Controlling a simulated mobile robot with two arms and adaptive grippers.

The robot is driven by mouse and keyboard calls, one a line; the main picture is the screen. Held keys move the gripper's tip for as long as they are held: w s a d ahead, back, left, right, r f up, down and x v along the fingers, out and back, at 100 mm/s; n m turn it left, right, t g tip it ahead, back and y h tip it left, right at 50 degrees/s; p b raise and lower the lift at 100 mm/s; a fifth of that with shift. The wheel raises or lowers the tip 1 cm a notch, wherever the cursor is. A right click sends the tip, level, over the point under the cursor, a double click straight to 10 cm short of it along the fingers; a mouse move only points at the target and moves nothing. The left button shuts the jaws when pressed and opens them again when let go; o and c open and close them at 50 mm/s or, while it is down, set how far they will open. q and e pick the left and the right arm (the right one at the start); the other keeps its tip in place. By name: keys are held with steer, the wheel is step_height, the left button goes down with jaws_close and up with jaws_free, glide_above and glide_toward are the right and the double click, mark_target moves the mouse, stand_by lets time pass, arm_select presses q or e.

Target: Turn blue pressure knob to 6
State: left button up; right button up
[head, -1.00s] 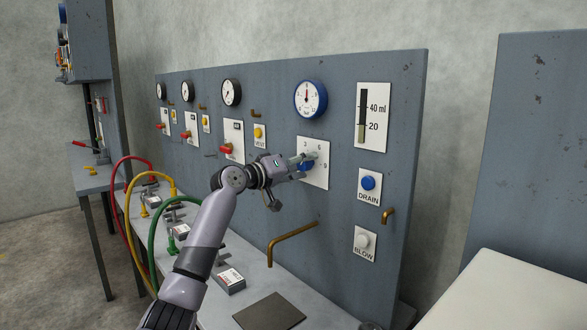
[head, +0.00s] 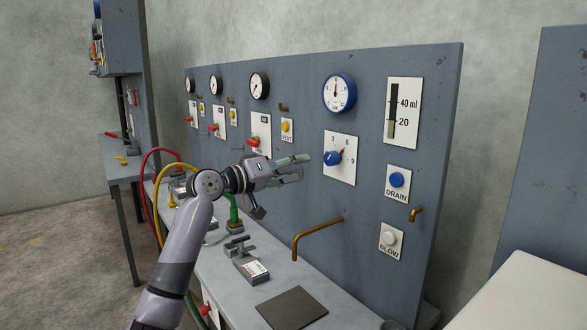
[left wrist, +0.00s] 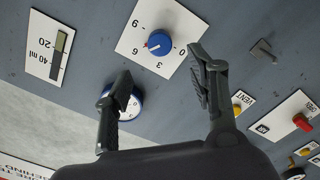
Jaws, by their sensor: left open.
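The blue pressure knob (head: 332,158) sits on a white dial plate (head: 340,174) marked with 3, 6 and 9. Its red mark points toward the 6. In the left wrist view the knob (left wrist: 160,42) shows between 0, 3, 6 and 9, with the red mark toward the 6. My left gripper (head: 299,167) is open and empty, to the left of the knob and apart from it. In the left wrist view its fingers (left wrist: 163,75) are spread, with the knob beyond them. The blue-rimmed gauge (head: 339,93) is above the knob. My right gripper is not in view.
A bent brass pipe (head: 316,233) juts out below the plate. The DRAIN button (head: 397,180) and BLOW button (head: 390,238) are to the right. Red valve handles, gauges and coloured hoses are to the left. A dark square plate (head: 292,307) lies on the bench.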

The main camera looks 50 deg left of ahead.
arm_select(q)
steer(key=m+p, duration=0.5)
steer(key=m, duration=0.2)
glide_toward(328, 159)
steer(key=w+p, duration=0.2)
steer(key=w, duration=0.1)
steer(key=w+p, duration=0.2)
steer(key=w, duration=0.1)
steer(key=w+p, duration=0.2)
steer(key=w, duration=0.1)
steer(key=shift+w+d, duration=0.1)
steer(key=shift+d, duration=0.25)
steer(key=shift+w+d+f, duration=0.15)
steer(key=shift+w+f, duration=0.05)
steer(key=shift+w, duration=0.7)
